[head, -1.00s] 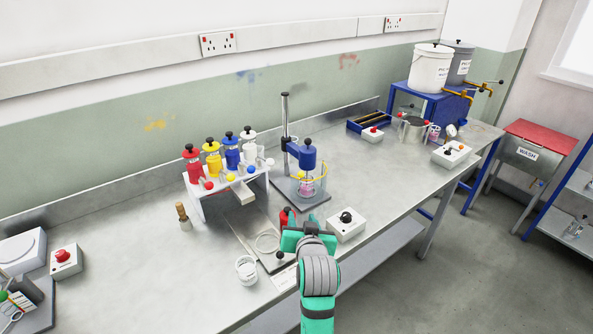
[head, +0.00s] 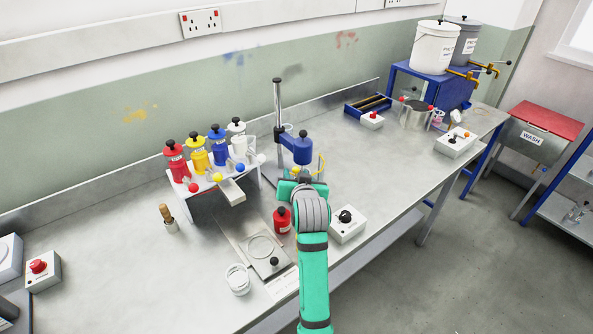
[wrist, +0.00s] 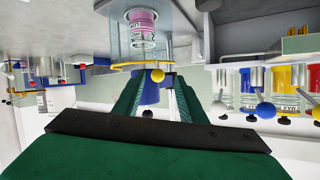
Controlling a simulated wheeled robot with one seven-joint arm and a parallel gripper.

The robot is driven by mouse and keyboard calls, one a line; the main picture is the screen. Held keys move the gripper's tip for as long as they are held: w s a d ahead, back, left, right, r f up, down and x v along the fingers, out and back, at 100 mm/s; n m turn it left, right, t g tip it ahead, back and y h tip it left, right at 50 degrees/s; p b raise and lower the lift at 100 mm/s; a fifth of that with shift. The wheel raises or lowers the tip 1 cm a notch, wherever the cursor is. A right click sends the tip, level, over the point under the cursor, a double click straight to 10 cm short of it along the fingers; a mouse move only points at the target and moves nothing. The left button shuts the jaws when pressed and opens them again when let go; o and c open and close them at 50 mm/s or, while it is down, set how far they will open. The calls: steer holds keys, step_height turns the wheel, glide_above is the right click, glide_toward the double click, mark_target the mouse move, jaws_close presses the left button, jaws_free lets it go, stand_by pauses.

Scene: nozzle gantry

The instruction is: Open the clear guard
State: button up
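The clear guard (head: 321,167) has a yellow rim and stands under the blue head (head: 297,148) of the stirrer. In the head view my gripper (head: 303,184) is in front of the guard and hides most of it. The wrist view is upside down; it shows the guard (wrist: 122,45) around a pink-filled cup (wrist: 143,30), with its yellow rim and a yellow knob (wrist: 157,75). My gripper (wrist: 156,85) is open there, its two dark green fingers either side of the knob. I cannot tell whether they touch it. The guard appears closed around the cup.
A red bottle (head: 282,221) and a control box (head: 347,224) with a black knob stand near my arm. The bottle rack (head: 197,204) is left of the stirrer. The bench to the stirrer's right is clear up to the blue tray (head: 365,106).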

mark_target(296, 171)
steer(key=shift+x, duration=2.45)
steer(key=shift+d+r, duration=0.1)
steer(key=shift+d, duration=0.05)
jaws_close()
